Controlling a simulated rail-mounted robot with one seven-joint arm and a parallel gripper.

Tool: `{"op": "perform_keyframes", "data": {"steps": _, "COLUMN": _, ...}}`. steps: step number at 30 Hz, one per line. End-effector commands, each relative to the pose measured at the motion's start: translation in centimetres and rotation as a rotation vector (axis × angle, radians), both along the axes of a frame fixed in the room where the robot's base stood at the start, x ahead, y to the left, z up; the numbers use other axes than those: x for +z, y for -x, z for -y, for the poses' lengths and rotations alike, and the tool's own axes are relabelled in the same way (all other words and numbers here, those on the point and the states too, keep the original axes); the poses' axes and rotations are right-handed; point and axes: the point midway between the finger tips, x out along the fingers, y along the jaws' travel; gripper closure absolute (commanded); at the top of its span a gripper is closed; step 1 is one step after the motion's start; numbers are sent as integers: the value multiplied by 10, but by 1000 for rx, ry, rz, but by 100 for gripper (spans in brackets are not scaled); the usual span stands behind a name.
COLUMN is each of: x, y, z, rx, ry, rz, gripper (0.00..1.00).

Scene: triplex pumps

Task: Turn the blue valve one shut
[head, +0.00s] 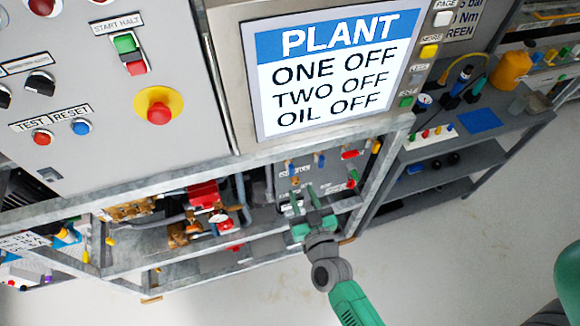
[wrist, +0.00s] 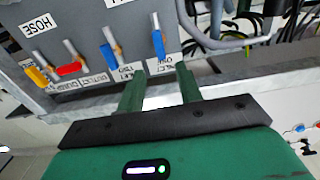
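The valve panel (wrist: 85,22) has two blue lever handles in the wrist view. The right blue handle (wrist: 158,42) stands almost upright in the picture, above the gap between my fingers. The left blue handle (wrist: 110,54) leans slightly. Their small labels are too blurred to read surely, so I cannot tell which is valve one. My gripper (wrist: 160,73) is open and empty, its two green fingers apart and below the handles in the picture. In the head view my gripper (head: 304,194) reaches to the panel under the screen.
Red (wrist: 71,68) and yellow (wrist: 37,76) handles sit left of the blue ones. A metal frame rail (wrist: 90,100) crosses below the panel. Pipes and cables hang at right. The plant screen (head: 335,68) reads ONE OFF, TWO OFF, OIL OFF.

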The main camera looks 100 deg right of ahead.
Motion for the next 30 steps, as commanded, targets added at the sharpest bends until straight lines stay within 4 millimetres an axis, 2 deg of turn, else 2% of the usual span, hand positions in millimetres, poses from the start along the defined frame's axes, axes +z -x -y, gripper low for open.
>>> {"op": "perform_keyframes", "data": {"steps": 5, "x": -1, "y": -1, "z": 9, "rx": -2, "ry": 2, "rz": 0, "gripper": 65}}
{"op": "perform_keyframes", "data": {"steps": 12, "x": 0, "y": -12, "z": 54, "rx": -2, "ry": 5, "rz": 2, "gripper": 65}}
{"op": "perform_keyframes", "data": {"steps": 16, "x": 0, "y": -16, "z": 70, "rx": 0, "ry": 4, "rz": 1, "gripper": 65}}
{"op": "perform_keyframes", "data": {"steps": 26, "x": 0, "y": -18, "z": 77, "rx": 1, "ry": 2, "rz": 1, "gripper": 65}}
{"op": "perform_keyframes", "data": {"steps": 30, "x": 1, "y": -18, "z": 77, "rx": 2, "ry": 2, "rz": 0, "gripper": 88}}
